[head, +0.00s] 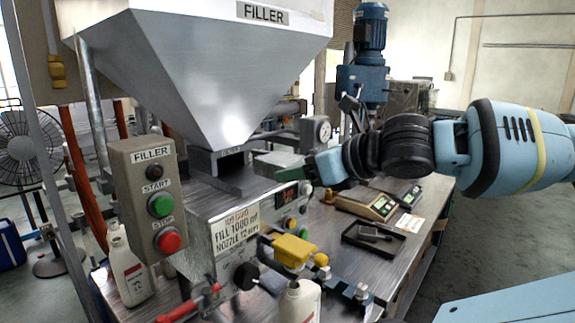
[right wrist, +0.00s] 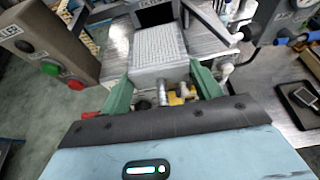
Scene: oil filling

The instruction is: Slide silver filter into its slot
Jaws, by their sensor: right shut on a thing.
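The silver filter (right wrist: 158,45) is a flat mesh-topped block between the green fingers of my right gripper (right wrist: 160,74). In the head view, the right gripper (head: 287,170) is shut on the filter's near end, and a grey side of the filter (head: 272,158) shows past the fingers. The dark slot (right wrist: 155,16) lies straight beyond the filter's far end in the right wrist view. In the head view the slot housing (head: 205,163) sits under the hopper. The filter points toward it; I cannot tell whether its far end is inside. My left gripper is not in view.
The large hopper (head: 215,75) hangs above the slot. A button box (head: 150,200) stands at the left. A gauge (head: 318,131) is behind the gripper. A yellow valve part (head: 292,250), white bottles (head: 130,268), a scale (head: 367,204) and a black tray (head: 373,238) occupy the bench.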

